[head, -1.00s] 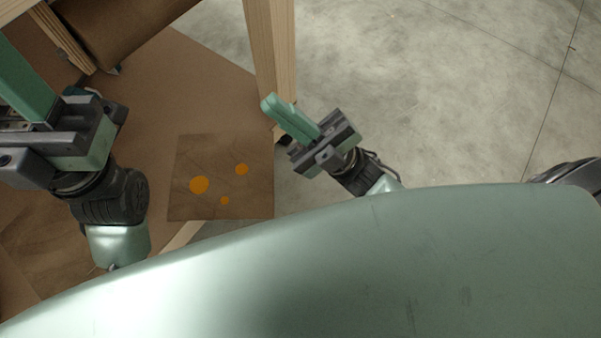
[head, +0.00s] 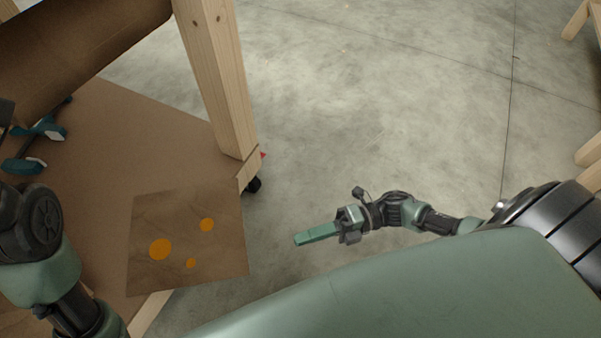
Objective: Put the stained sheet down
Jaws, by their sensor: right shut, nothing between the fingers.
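The stained sheet (head: 224,257), a brown square with three orange spots, lies flat at the near right edge of a brown board (head: 140,135), its right corner over the edge. It is in the lower left of the head view. My right gripper (head: 298,240) is shut and empty, over the grey floor to the right of the sheet and apart from it. My left arm's wrist stands at the left edge of the view, left of the sheet.
A wooden post (head: 217,75) rises at the board's right edge, with a dark caster (head: 254,184) below. A brown roll (head: 85,45) spans the upper left. Wooden legs (head: 588,155) stand far right. The floor between is clear.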

